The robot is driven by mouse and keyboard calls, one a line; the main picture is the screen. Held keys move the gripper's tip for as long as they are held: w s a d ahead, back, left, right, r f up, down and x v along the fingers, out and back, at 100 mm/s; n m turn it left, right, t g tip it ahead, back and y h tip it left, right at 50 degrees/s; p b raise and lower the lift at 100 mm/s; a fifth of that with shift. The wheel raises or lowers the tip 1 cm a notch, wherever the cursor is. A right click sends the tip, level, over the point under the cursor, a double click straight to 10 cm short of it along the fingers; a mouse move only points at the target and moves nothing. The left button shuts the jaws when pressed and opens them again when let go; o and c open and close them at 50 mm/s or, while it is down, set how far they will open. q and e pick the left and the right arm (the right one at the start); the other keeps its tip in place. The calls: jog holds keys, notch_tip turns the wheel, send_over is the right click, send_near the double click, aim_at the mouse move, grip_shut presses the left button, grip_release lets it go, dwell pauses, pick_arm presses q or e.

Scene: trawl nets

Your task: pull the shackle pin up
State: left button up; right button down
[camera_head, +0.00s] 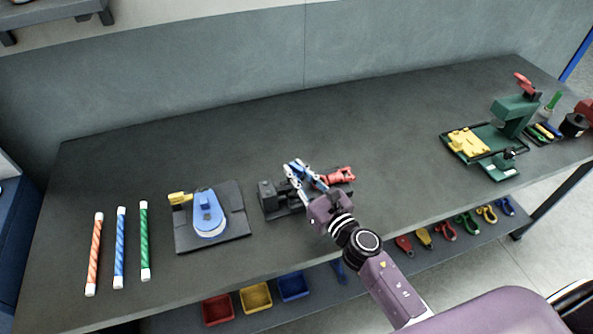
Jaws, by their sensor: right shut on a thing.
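A dark shackle fixture (268,203) sits on the grey bench near the middle. A red shackle-like piece (340,176) lies at its right end. My right gripper (296,172) reaches over the fixture from the lower right, with its fingers pointing away from me. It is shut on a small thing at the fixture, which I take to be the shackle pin. The fingers largely hide the pin, so I cannot tell how far up it stands. My left gripper is not in view.
A black board with a blue round device (207,212) lies to the left, beside orange, blue and green rods (121,248). A green press (514,115) stands far right. Coloured bins (256,297) and several shackles (445,230) are below. The bench behind the fixture is clear.

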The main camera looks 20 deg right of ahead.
jog(key=shift+w+r, duration=0.1)
jog(key=shift+r, duration=0.25)
jog(key=c, duration=2.1)
grip_release()
jog(key=shift+s, duration=0.2)
jog(key=shift+s+d+f, duration=0.1)
jog(key=v, duration=1.1)
jog(key=shift+s, duration=0.4)
